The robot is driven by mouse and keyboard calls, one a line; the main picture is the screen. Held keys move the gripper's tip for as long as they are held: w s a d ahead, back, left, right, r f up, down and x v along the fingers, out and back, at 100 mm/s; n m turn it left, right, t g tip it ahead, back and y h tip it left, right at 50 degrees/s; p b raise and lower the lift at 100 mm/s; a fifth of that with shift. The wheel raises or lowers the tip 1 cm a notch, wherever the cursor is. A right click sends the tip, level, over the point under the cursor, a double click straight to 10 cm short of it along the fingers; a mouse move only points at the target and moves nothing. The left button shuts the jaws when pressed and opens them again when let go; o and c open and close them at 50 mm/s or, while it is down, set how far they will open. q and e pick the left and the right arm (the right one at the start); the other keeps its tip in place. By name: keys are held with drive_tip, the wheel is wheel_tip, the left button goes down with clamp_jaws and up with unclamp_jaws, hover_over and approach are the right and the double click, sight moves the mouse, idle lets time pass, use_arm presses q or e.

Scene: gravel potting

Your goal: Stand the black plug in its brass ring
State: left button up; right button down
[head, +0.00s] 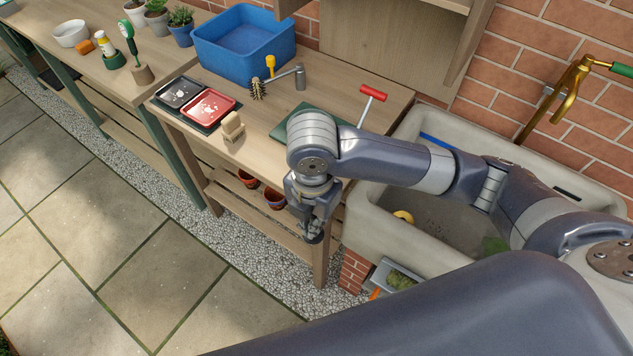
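My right gripper (313,228) hangs pointing down in front of the wooden bench's front edge, left of the sink. Its fingers are small and dark, and I cannot tell whether they are open or shut. A dark rounded shape shows at the fingertips; I cannot tell whether it is the black plug or part of the gripper. I cannot make out the black plug or its brass ring for certain anywhere. My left gripper is not in view.
The pale stone sink (362,225) stands at the right under a brass tap (566,88). The bench holds a green mat (292,124), a red-handled tool (372,93), a blue tub (243,40), a brush and two trays. Terracotta pots (274,198) stand on the shelf below.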

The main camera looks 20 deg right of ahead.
drive_tip(key=n, duration=0.1)
drive_tip(key=a+n, duration=0.1)
drive_tip(key=n+p, duration=0.1)
drive_tip(key=shift+s+a+r, duration=0.15)
drive_tip(key=shift+s+a, duration=0.1)
drive_tip(key=shift+w+n, duration=0.15)
drive_tip(key=shift+n, duration=0.25)
drive_tip(key=w+d+f+p, duration=0.1)
drive_tip(key=w+d, duration=0.1)
drive_tip(key=w, duration=0.2)
drive_tip(key=w+d+f+p, duration=0.1)
drive_tip(key=w+d+f, duration=0.1)
drive_tip(key=w, duration=0.3)
drive_tip(key=w+d+f+p, duration=0.1)
drive_tip(key=w+d+p, duration=0.1)
drive_tip(key=w, duration=0.3)
drive_tip(key=shift+w+d+f, duration=0.1)
drive_tip(key=shift+d+f, duration=0.2)
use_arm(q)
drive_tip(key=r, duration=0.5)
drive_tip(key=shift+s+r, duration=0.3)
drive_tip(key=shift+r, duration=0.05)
use_arm(e)
drive_tip(key=shift+f, duration=0.25)
drive_tip(key=shift+f, duration=0.2)
drive_tip(key=c, duration=1.8)
unclamp_jaws()
